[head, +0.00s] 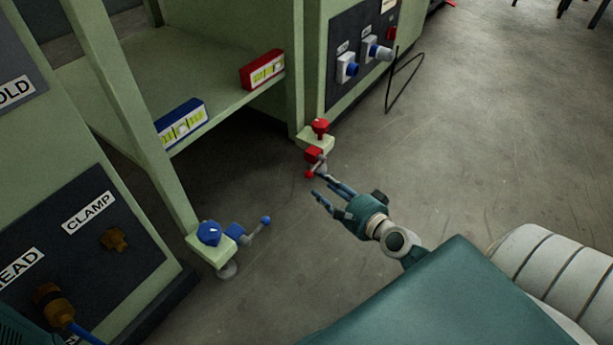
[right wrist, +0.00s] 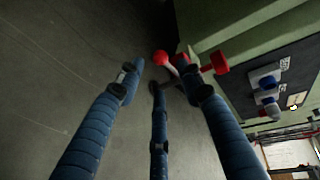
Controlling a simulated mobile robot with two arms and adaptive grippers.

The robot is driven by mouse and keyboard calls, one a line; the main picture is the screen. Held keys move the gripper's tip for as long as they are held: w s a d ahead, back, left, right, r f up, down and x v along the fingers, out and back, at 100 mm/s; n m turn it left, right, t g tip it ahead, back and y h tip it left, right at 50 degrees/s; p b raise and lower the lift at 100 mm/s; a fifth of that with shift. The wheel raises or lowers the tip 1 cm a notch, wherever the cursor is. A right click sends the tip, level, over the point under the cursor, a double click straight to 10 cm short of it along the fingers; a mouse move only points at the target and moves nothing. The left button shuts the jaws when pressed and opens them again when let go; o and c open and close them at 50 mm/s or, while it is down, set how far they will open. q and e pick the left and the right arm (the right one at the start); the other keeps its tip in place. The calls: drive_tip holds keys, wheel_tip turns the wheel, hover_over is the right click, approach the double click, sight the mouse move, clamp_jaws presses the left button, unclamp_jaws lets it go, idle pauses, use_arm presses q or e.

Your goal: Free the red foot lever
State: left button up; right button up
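The red foot lever (head: 309,174) sticks out low from a red block (head: 313,155) at the foot of the green frame; it ends in a small red ball. A red knob (head: 320,126) stands on the green foot above it. My right gripper (head: 322,190) is close to the lever, its fingers spread and pointing at it. In the right wrist view, the lever's red ball (right wrist: 161,59) shows between the spread tips of my right gripper (right wrist: 157,74). I cannot tell whether a finger touches the lever. My left gripper is not in view.
A blue knob (head: 209,233) and a blue-ended lever (head: 265,220) sit at the frame's other foot. A blue box (head: 181,121) and a red box (head: 262,70) lie on the shelf. Grey floor (head: 480,130) is open to the right.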

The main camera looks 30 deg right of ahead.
sight(311, 176)
drive_tip(key=b+x, duration=0.2)
drive_tip(key=x, duration=0.6)
drive_tip(key=shift+w, duration=0.4)
clamp_jaws()
